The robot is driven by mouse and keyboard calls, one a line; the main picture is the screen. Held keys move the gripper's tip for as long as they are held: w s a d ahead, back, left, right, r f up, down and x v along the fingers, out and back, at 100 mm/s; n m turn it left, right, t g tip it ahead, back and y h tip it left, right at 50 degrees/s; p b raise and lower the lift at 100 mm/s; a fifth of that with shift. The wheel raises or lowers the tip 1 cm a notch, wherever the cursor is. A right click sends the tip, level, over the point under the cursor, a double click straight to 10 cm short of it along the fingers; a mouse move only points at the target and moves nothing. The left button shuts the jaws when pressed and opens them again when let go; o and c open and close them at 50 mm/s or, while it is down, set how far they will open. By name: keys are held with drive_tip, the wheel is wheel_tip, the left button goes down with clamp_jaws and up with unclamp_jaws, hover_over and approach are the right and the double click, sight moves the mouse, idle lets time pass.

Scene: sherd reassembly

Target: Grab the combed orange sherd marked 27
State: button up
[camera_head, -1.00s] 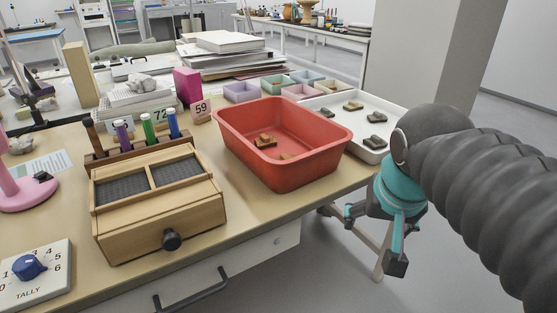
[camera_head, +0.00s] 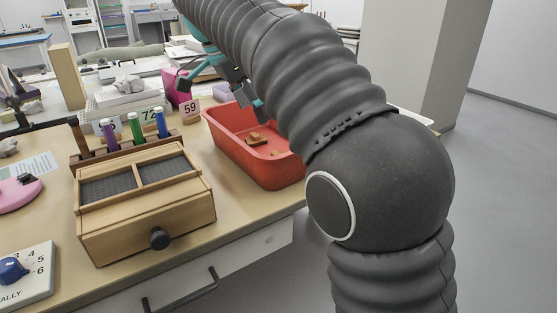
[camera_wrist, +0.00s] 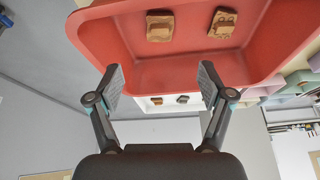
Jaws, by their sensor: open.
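Two orange-brown sherds lie in the red tub (camera_head: 240,150). In the wrist view, one sherd (camera_wrist: 160,26) is at the upper middle and another sherd (camera_wrist: 222,22) to its right. Both have darker surface marks, but no number is legible, so I cannot tell which is marked 27. In the head view, a sherd (camera_head: 257,139) shows on the tub floor. My gripper (camera_wrist: 160,82) is open and empty, its fingers spread over the tub's rim in the wrist view, apart from both sherds. My arm hides part of the tub's right side in the head view.
A white tray (camera_wrist: 145,103) with small sherds shows beyond the tub's rim. A wooden box (camera_head: 150,210) and a rack with coloured tubes (camera_head: 135,128) stand left of the tub.

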drive_tip(key=b, duration=0.2)
hover_over(277, 154)
drive_tip(key=s+a, duration=0.1)
drive_tip(key=a, duration=0.1)
wheel_tip(277, 154, down, 8)
drive_tip(key=shift+s+a+r, duration=0.1)
drive_tip(key=shift+s, duration=0.05)
drive_tip(key=shift+d+b+x, duration=0.15)
drive_tip(key=shift+b+x, duration=0.05)
drive_tip(key=shift+x, duration=1.1)
drive_tip(key=shift+d+b+x, duration=0.1)
drive_tip(key=shift+b+x, duration=0.05)
drive_tip(key=shift+x, duration=1.15)
drive_tip(key=shift+r, duration=0.15)
drive_tip(key=c, duration=1.3)
